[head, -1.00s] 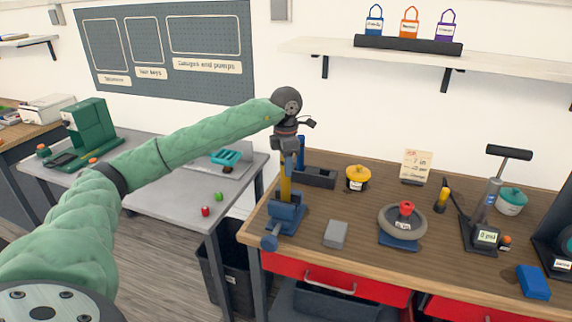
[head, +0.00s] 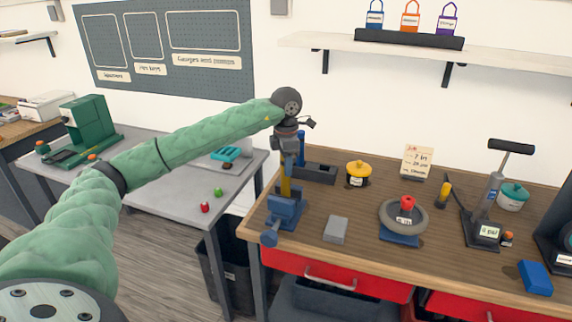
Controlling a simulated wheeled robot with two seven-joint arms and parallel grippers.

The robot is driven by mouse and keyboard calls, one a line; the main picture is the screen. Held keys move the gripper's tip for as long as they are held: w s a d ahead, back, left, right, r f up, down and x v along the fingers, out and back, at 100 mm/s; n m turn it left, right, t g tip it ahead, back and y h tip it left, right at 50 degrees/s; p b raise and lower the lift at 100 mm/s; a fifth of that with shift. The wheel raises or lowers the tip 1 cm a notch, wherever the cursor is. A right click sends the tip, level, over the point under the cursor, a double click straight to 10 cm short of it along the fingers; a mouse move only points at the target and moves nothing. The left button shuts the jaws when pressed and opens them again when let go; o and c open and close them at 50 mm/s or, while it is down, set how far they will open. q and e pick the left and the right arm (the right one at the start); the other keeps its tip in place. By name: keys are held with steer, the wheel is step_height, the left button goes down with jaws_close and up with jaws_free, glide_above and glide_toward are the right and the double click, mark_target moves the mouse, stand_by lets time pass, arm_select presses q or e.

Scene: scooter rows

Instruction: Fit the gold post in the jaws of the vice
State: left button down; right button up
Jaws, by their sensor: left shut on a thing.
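The blue vice (head: 284,213) stands at the left front corner of the wooden bench. The gold post (head: 286,184) is upright above the vice, and its lower end meets the vice at the jaws. I cannot tell how deep it sits between them. My left gripper (head: 288,160) points down from above and is shut on the upper part of the gold post. The gripper hides the post's top. My right gripper is out of view.
A wheel on a blue stand (head: 403,217) and a pump (head: 487,205) are further right.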

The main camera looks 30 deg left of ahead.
arm_select(q)
steer(key=shift+f+b, duration=0.3)
steer(key=shift+f, duration=0.2)
steer(key=c, duration=1)
jaws_free()
steer(key=shift+r, duration=0.1)
step_height(320, 180, up, 6)
steer(key=shift+r+b, duration=0.1)
steer(key=shift+b, duration=1)
steer(key=shift+r, duration=0.7)
